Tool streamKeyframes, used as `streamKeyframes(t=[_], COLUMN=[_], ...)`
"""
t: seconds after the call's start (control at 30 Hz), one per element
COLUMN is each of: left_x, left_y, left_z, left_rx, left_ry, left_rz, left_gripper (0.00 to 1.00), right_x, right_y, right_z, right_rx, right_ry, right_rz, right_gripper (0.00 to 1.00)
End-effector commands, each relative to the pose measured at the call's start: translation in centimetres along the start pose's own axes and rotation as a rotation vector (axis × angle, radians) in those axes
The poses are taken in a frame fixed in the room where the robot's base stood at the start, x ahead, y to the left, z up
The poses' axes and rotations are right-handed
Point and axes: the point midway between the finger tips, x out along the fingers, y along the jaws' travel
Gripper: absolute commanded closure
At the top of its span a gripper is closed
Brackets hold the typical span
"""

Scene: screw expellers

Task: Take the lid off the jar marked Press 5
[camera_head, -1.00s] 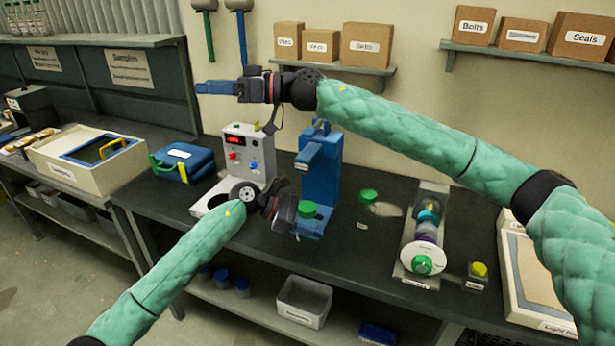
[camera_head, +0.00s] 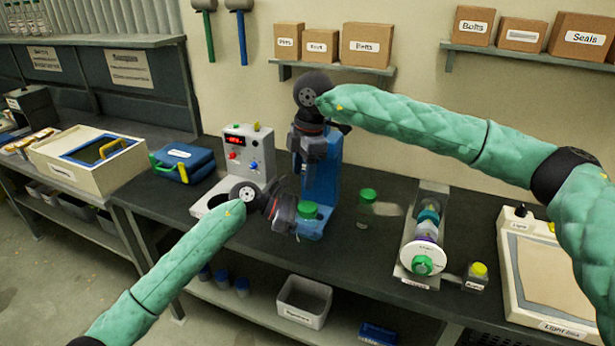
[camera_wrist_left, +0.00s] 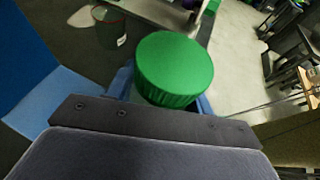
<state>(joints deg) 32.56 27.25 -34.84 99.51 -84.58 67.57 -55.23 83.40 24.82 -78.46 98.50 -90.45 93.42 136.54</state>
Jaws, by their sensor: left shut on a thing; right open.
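My left gripper (camera_head: 297,213) is shut on a jar whose round green lid (camera_head: 307,209) is on it, in front of the blue machine. The lid (camera_wrist_left: 174,70) fills the middle of the left wrist view, with blue finger parts beside it; the jar body is mostly hidden. A second green-lidded jar (camera_head: 367,208) stands on the bench to the right, clear of the grippers. I cannot read a Press 5 mark on either jar. My right gripper (camera_head: 311,172) is open and points down above the held jar; its blue fingers blend with the blue machine.
The blue machine (camera_head: 322,185) stands right behind the held jar. A grey control box (camera_head: 246,150) with a red display is to the left, beside a blue case (camera_head: 182,160). A rack of coloured discs (camera_head: 427,235) and a small yellow-lidded jar (camera_head: 477,275) are to the right.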

Motion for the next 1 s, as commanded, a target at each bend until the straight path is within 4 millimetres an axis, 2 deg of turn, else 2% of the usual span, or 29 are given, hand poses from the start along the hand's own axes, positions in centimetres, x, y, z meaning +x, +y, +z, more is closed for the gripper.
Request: streamKeyframes(t=[0.07, 0.17, 0.47, 0.8, 1.0], left_x=[0.0, 0.0, 0.0, 0.0, 0.0], left_y=[0.0, 0.0, 0.0, 0.0, 0.0], left_z=[0.0, 0.0, 0.0, 0.0, 0.1], left_rx=[0.000, 0.000, 0.000, 0.000, 0.000], left_ry=[0.000, 0.000, 0.000, 0.000, 0.000], left_rz=[0.000, 0.000, 0.000, 0.000, 0.000], left_gripper=[1.00, 1.00, 1.00, 1.00, 1.00], right_x=[0.4, 1.2, 3.1, 7.7, 9.3], right_y=[-0.2, -0.4, -0.5, -0.7, -0.7], right_z=[0.9, 1.1, 1.4, 1.9, 2.1], right_rx=[0.009, 0.020, 0.029, 0.028, 0.027], right_ry=[-0.063, -0.114, -0.129, -0.128, -0.128], right_rz=[-0.009, -0.016, -0.019, -0.020, -0.018], right_gripper=[0.47, 0.47, 0.47, 0.47, 0.47])
